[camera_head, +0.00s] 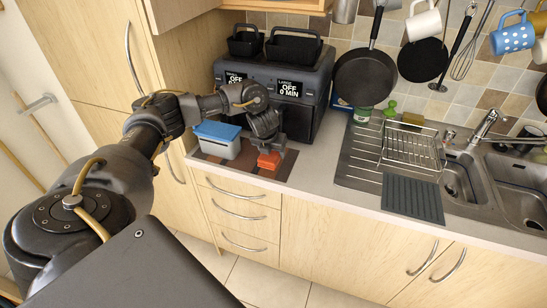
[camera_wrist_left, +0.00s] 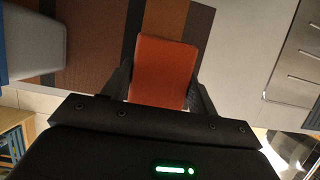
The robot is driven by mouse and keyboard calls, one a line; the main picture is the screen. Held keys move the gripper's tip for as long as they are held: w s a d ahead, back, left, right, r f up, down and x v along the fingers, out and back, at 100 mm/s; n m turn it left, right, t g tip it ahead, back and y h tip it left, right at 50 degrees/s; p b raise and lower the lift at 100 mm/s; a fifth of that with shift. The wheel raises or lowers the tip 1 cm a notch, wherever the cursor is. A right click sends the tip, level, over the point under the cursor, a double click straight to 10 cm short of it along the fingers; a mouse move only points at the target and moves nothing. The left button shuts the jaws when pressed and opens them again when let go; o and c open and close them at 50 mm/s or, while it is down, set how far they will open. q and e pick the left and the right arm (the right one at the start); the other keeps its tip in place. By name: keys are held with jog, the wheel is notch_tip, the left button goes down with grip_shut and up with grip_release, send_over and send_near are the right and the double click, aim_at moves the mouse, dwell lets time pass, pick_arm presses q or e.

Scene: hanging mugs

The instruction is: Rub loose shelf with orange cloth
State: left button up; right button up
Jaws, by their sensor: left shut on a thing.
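The orange cloth (camera_head: 269,161) shows as a small orange block shape on the counter, at the front of the air fryer. In the left wrist view the cloth (camera_wrist_left: 162,72) sits between the two fingers. My left gripper (camera_head: 268,149) is shut on it from above. Below it lies a flat board with brown, dark and orange-brown stripes (camera_head: 243,168), which seems to be the loose shelf. The cloth is over or on this board; whether it touches cannot be told. The striped board also shows in the left wrist view (camera_wrist_left: 98,40). My right gripper is not in view.
A white box with a blue lid (camera_head: 218,138) stands on the board's left part. The dark air fryer (camera_head: 290,88) stands behind. To the right are a dish rack (camera_head: 412,145), a sink (camera_head: 465,180) and hanging pans (camera_head: 364,77). The counter's front edge is close.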

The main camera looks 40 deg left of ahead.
aim_at(273, 157)
pick_arm(q)
jog(key=shift+w+f, duration=0.2)
jog(key=shift+f, duration=0.05)
jog(key=shift+p+x, duration=0.85)
jog(key=shift+x, duration=0.35)
jog(key=shift+s+f+p, duration=0.1)
jog(key=shift+f+p, duration=0.25)
jog(key=shift+p, duration=0.05)
jog(key=shift+f, duration=0.25)
jog(key=shift+f+b, duration=0.35)
jog(key=o, duration=0.9)
